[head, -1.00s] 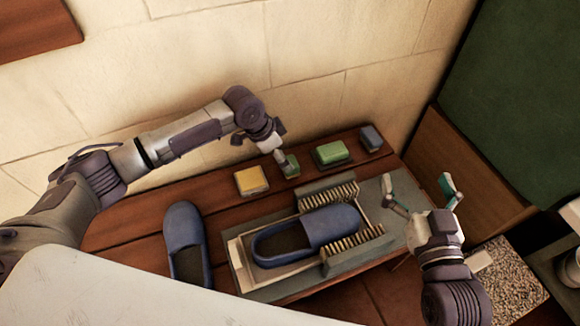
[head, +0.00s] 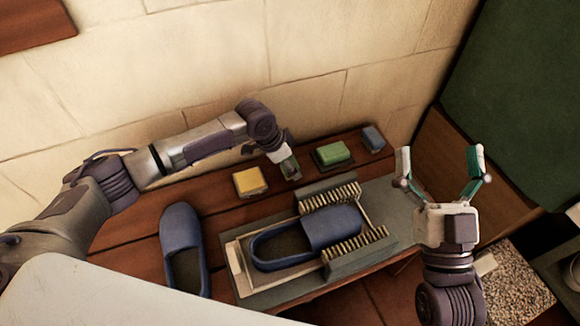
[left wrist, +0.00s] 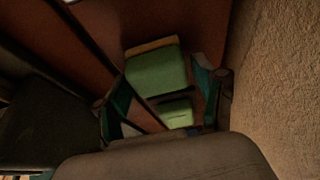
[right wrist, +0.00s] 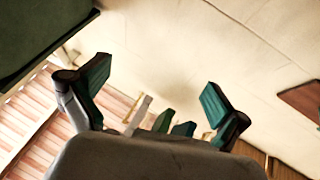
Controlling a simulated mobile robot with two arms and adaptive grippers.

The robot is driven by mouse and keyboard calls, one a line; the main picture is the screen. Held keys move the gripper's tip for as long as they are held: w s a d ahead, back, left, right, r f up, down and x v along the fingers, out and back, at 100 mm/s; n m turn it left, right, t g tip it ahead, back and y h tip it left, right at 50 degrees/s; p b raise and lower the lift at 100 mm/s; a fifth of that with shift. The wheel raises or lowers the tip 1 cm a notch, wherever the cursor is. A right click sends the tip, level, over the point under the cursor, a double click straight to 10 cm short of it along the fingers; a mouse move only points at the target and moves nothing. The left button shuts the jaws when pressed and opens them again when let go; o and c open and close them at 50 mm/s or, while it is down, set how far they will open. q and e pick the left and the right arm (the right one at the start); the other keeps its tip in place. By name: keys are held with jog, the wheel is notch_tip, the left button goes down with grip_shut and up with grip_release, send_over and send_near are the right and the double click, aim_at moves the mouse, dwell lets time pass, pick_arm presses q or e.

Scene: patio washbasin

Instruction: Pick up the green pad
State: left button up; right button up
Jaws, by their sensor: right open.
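A green pad (head: 332,153) on a dark base sits at the back of the wooden bench, between yellow and blue pads. My left gripper (head: 290,168) is low over the bench just left of it, and largely hides a small greenish block there. In the left wrist view a green pad (left wrist: 155,72) with a tan edge lies beyond and between the spread fingers; a second, lighter green piece (left wrist: 177,113) shows nearer. I cannot tell whether a finger touches either. My right gripper (head: 438,170) is open and empty, raised over the right end of the bench.
A yellow pad (head: 249,181) and a blue pad (head: 373,138) stand in the back row. A blue shoe (head: 181,246) lies at the left; another (head: 308,240) rests in a tray between two brushes (head: 358,254). The stone wall (head: 190,70) rises close behind.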

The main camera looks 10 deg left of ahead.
pick_arm(q)
jog(key=c, duration=0.9)
jog(key=shift+o, duration=0.2)
jog(key=shift+r, duration=0.15)
pick_arm(e)
jog(key=shift+w, duration=0.1)
pick_arm(q)
jog(key=shift+r, duration=0.2)
notch_tip(320, 180, up, 5)
jog(key=shift+f+p, duration=0.1)
jog(key=shift+p, duration=1.05)
notch_tip(320, 180, up, 4)
jog(key=shift+f+p, duration=0.1)
jog(key=shift+p, duration=0.6)
jog(key=shift+r, duration=0.35)
pick_arm(e)
notch_tip(320, 180, down, 15)
jog(key=d+g+h, duration=0.2)
jog(key=g+h, duration=0.1)
jog(key=g, duration=0.7)
jog(key=shift+d, duration=0.15)
